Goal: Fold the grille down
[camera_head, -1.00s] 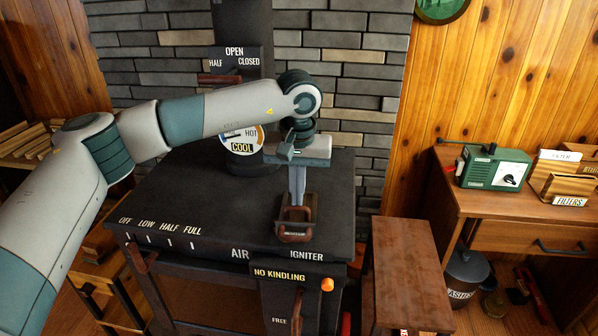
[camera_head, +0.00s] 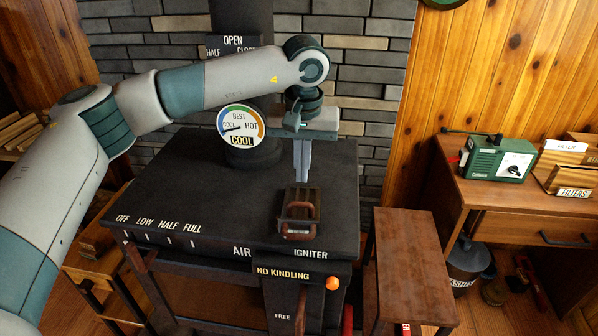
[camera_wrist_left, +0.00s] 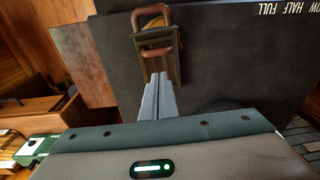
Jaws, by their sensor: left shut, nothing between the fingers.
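The likely grille (camera_head: 289,202) is a small dark frame with brown handle loops on the black stove top (camera_head: 215,185), near its front right edge behind the IGNITER label. In the left wrist view the frame (camera_wrist_left: 174,68) and its brown handle (camera_wrist_left: 152,17) lie past the fingertips. It appears to lie low on the stove top; its exact tilt is hard to tell. My left gripper (camera_head: 302,181) is shut, pointing down at the frame's far end, with nothing between its fingers. I cannot tell whether the tips touch the frame. My right gripper is not in view.
A round gauge (camera_head: 241,126) reading COOL sits on the stovepipe behind my left gripper. A brown bench (camera_head: 408,255) stands right of the stove. A desk with a green device (camera_head: 496,160) is farther right. The stove top's left part is clear.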

